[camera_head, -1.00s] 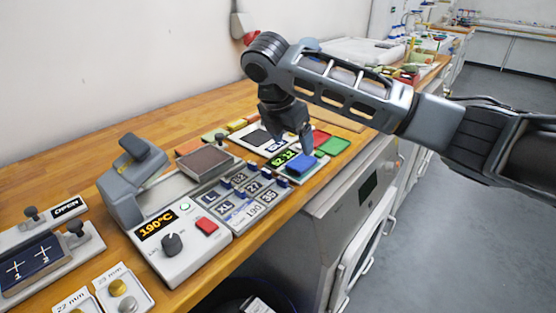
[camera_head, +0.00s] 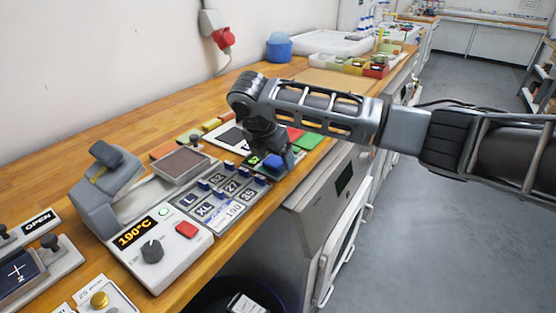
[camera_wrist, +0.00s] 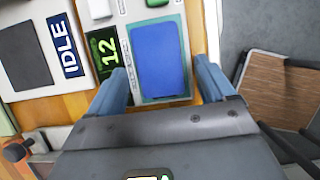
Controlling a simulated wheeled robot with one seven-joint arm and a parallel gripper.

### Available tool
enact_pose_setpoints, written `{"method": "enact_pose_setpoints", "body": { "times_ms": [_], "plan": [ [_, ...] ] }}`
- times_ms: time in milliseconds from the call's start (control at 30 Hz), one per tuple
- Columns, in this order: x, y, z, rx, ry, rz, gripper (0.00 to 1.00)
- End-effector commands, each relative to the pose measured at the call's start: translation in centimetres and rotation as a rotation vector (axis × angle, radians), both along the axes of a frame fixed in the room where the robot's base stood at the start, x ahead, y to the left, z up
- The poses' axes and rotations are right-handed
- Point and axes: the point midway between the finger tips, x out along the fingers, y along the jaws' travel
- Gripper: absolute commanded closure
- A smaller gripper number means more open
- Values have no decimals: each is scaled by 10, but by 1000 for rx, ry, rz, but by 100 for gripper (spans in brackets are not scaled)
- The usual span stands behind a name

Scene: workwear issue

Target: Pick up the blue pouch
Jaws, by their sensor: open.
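The blue pouch (camera_wrist: 159,60) lies flat on a teal-edged pad (camera_wrist: 182,100) of a white device in the wrist view. In the head view the blue pouch (camera_head: 273,162) is partly hidden behind my gripper (camera_head: 274,158). My gripper (camera_wrist: 169,85) is open in the wrist view, with one blue-grey finger on each side of the pouch's near end. The pouch lies between the fingers, and I cannot tell whether they touch it. A green display reading 12 (camera_wrist: 106,58) is left of the pad.
A press control box (camera_head: 170,245) showing 190°C and a size-tile rack (camera_head: 222,195) stand left of the pouch. The bench's front edge is close on the right.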

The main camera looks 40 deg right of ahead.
Motion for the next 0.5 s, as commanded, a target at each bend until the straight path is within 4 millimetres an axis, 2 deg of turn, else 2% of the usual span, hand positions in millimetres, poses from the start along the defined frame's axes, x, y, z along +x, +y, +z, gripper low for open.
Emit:
{"method": "enact_pose_setpoints", "body": {
  "times_ms": [67, 500],
  "plan": [
    [0, 0, 0, 0, 0, 0, 21],
    [0, 0, 0, 0, 0, 0, 63]
  ]
}}
